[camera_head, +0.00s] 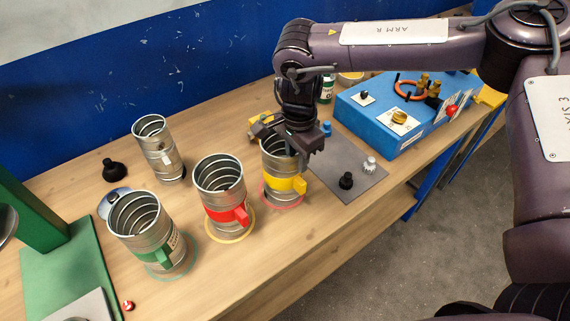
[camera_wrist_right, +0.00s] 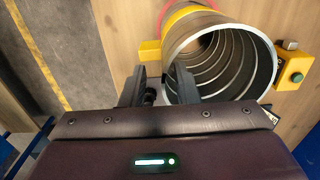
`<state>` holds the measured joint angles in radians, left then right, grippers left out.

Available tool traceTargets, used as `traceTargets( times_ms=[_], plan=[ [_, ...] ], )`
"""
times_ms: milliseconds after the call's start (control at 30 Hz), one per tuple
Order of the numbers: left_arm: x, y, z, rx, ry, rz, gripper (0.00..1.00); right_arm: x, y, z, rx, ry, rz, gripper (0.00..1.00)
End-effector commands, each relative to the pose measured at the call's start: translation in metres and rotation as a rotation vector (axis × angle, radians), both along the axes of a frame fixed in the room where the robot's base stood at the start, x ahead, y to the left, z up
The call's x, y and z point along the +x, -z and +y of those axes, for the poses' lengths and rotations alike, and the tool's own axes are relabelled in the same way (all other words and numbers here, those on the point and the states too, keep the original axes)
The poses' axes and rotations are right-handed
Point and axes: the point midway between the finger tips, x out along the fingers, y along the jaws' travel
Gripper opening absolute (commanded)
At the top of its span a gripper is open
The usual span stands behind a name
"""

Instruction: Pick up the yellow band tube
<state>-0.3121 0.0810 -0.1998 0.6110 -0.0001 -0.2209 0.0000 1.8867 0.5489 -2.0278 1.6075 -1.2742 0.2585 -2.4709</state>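The yellow band tube (camera_head: 279,184) is a ribbed metal cylinder with a yellow band and side tab. It stands upright on a pink ring at the right end of the front row of tubes. My right gripper (camera_head: 303,150) points down at its top rim and hides part of the opening. In the right wrist view the tube (camera_wrist_right: 218,62) shows its open mouth. There my right gripper (camera_wrist_right: 157,88) has its fingers apart, one over the mouth and one outside the wall. Contact cannot be told. My left gripper is not in view.
A red band tube (camera_head: 219,196) and a green band tube (camera_head: 150,232) stand to the left. A plain tube (camera_head: 158,148) is behind them. A grey mat (camera_head: 345,165) with knobs and a blue control box (camera_head: 400,110) lie to the right.

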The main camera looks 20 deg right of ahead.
Motion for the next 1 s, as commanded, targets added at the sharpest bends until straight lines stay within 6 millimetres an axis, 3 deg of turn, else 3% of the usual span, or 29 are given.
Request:
traceTargets(
  times_ms=[167, 400, 633, 1000],
  plan=[
    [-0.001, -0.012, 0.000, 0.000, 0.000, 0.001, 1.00, 0.000, 0.019, 0.000, -0.001, 0.000, 0.002, 0.28],
    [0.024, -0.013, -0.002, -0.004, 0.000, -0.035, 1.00, 0.001, 0.023, 0.000, 0.001, 0.000, -0.002, 0.28],
    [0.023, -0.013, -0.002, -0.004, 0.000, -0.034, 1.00, 0.001, 0.023, 0.000, 0.001, 0.000, -0.002, 0.01],
    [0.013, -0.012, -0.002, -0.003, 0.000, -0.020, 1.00, 0.001, 0.022, 0.000, 0.001, 0.000, -0.002, 0.00]
  ],
)
